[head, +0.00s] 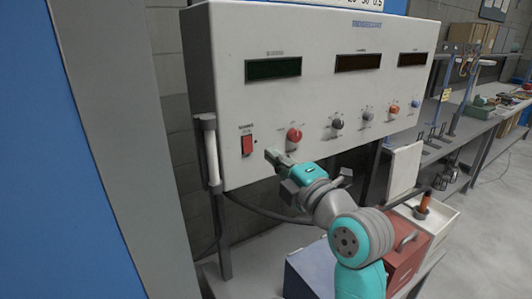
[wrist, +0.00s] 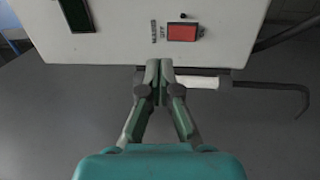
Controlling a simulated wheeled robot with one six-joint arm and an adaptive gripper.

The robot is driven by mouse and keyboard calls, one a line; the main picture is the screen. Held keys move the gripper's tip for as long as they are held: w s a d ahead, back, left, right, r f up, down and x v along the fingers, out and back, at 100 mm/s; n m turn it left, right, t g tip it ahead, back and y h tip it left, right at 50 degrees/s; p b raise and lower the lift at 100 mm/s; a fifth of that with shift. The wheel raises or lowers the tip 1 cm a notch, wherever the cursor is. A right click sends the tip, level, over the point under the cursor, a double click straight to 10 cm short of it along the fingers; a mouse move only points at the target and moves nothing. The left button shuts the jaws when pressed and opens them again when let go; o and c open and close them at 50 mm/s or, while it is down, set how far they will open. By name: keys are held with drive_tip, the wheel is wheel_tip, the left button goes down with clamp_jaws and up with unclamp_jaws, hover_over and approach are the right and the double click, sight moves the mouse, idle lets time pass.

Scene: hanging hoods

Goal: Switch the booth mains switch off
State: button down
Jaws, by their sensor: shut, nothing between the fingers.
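The booth mains switch is a red rocker (head: 247,145) at the lower left of the white panel (head: 330,95). In the wrist view the red rocker (wrist: 182,32) lies near the panel's edge, beside small lettering of which "OFF" seems readable. I cannot tell which way the rocker is pressed. My gripper (head: 272,155) is shut and empty, to the right of and slightly below the switch in the head view. In the wrist view my gripper (wrist: 159,64) has its tips near the panel's edge, apart from the rocker.
A red knob (head: 294,135) sits right of the switch, with several more knobs farther right. A white vertical handle (head: 211,152) stands at the panel's left edge. A red box (head: 405,262) and a blue box (head: 308,272) are below. A blue-grey wall edge fills the left.

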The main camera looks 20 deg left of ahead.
drive_tip(key=shift+s+d+r, duration=0.15)
drive_tip(key=shift+s+d, duration=0.55)
drive_tip(key=shift+d, duration=0.15)
drive_tip(key=shift+s+d+r, duration=0.15)
drive_tip(key=shift+s+d, duration=0.5)
drive_tip(key=shift+d, duration=0.15)
drive_tip(key=shift+f, duration=0.1)
